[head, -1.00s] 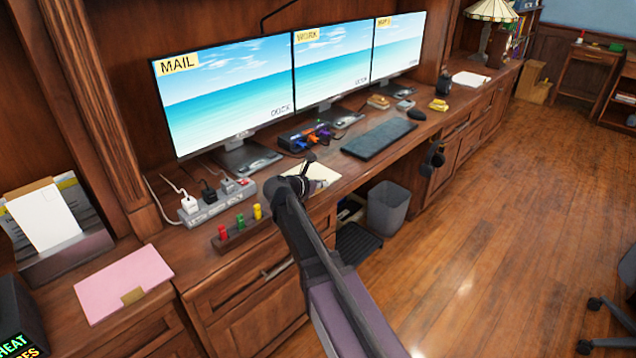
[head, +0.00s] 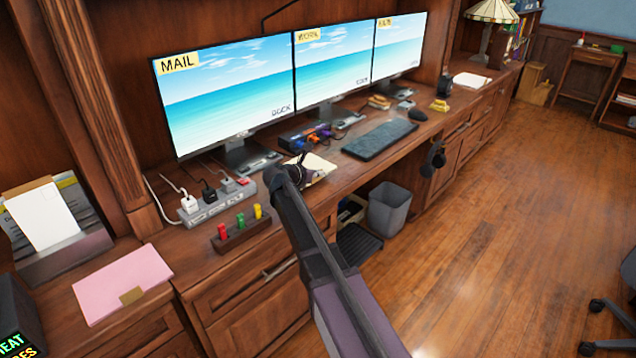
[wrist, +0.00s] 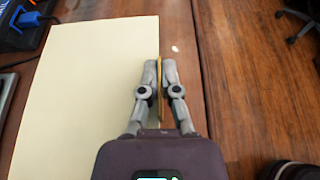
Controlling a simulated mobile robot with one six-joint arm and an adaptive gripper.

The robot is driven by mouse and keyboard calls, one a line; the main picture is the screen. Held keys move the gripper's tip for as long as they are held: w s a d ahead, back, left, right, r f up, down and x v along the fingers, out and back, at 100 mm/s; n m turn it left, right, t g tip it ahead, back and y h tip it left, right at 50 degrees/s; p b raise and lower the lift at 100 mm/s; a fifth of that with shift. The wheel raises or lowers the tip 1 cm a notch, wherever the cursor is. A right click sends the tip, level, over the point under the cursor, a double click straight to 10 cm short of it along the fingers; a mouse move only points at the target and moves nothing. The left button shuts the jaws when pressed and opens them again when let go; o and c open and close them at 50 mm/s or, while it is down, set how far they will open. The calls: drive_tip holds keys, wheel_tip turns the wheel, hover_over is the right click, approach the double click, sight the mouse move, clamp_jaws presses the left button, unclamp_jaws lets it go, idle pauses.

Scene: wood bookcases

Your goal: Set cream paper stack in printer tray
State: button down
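The cream paper stack (head: 319,167) lies on the desk in front of the monitors, partly hidden behind my gripper. In the wrist view the cream paper (wrist: 85,85) fills the left side as a large flat sheet. My gripper (wrist: 160,66) is at its right edge, with the left finger over the paper and the right finger just past it. The fingers are close together with a thin golden strip between them; I cannot tell whether they hold it. In the head view my gripper (head: 303,158) is small and partly hidden by my wrist.
A power strip (head: 217,203) and a rack with coloured pieces (head: 240,232) stand left of my arm. A pink folder (head: 122,283) and a holder with white paper (head: 43,218) are further left. A keyboard (head: 379,139) lies right. A grey bin (head: 389,207) stands below the desk.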

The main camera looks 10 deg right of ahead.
drive_tip(key=shift+f+b, duration=1.45)
drive_tip(key=shift+f, duration=0.2)
drive_tip(key=shift+f, duration=0.2)
drive_tip(key=c, duration=0.8)
unclamp_jaws()
drive_tip(key=shift+r, duration=0.1)
drive_tip(key=shift+r, duration=0.15)
drive_tip(key=shift+s+a+r+p, duration=0.3)
drive_tip(key=shift+s+a+p, duration=0.05)
drive_tip(key=shift+a, duration=0.1)
drive_tip(key=p+v, duration=0.4)
drive_tip(key=v, duration=0.6)
drive_tip(key=shift+s+a+r, duration=0.1)
drive_tip(key=shift+s+a, duration=0.05)
drive_tip(key=shift+a, duration=0.15)
